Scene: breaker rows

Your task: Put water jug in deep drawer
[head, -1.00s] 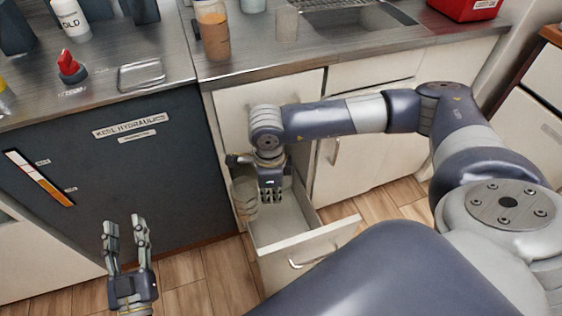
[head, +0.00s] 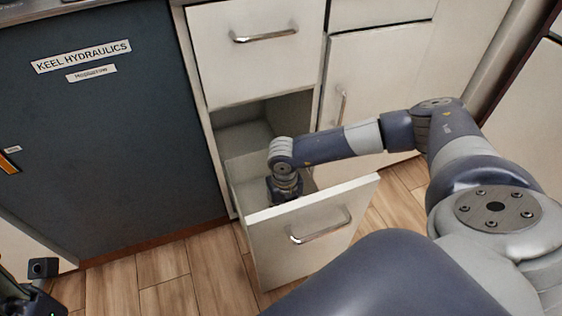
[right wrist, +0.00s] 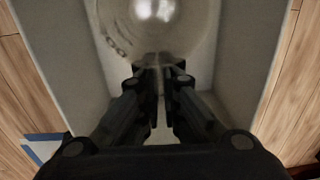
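The water jug (right wrist: 160,22) is clear and round. In the right wrist view it is at the top, cut off by the frame edge, between pale drawer walls. My right gripper (right wrist: 158,66) has its fingers together at the jug's near side, shut on it; the exact grip point is dim. In the head view my right gripper (head: 285,188) reaches down inside the pulled-out deep drawer (head: 310,232), partly behind its front panel. The jug is hidden there. Whether it touches the drawer floor I cannot tell. A dark part of my left gripper (head: 38,285) shows at the lower left; its fingers cannot be made out.
A closed upper drawer (head: 262,42) with a bar handle sits above the open one. A closed cupboard door (head: 375,95) is to the right, and a dark panel (head: 110,150) to the left. Wooden floor (head: 165,280) in front is clear.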

